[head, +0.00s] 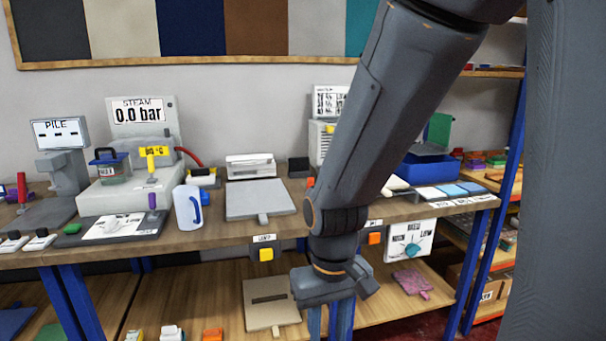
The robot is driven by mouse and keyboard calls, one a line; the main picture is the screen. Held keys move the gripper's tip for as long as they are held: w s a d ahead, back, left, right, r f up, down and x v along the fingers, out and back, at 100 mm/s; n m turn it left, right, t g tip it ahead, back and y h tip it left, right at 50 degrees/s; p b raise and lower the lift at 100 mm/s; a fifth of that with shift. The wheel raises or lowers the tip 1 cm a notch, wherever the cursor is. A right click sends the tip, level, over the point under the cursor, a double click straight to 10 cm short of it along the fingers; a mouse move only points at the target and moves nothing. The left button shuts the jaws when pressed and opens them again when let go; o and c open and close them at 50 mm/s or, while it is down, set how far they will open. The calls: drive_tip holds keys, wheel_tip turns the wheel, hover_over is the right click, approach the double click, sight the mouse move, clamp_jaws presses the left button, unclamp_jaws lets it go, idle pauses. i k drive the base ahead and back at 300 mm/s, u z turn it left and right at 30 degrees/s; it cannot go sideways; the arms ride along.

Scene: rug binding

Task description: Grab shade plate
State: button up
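No label marks the shade plate, and several flat plates could be it. A grey plate with a short tab (260,198) lies on the bench left of my arm. A beige plate with a dark slot and a tab (270,306) is on the lower shelf, just left of my gripper. A strip of white and blue swatches (450,193) lies at the bench's right end. A pink mottled plate (411,281) is on the lower shelf to the right. My gripper (328,320) points down in front of the bench; its fingertips are not clear. I see nothing held in it.
Blue legs (78,300) stand below.

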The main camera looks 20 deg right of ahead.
sight(294, 164)
drive_tip(key=u, duration=0.15)
drive_tip(key=i, duration=1.2)
drive_tip(key=z, duration=0.7)
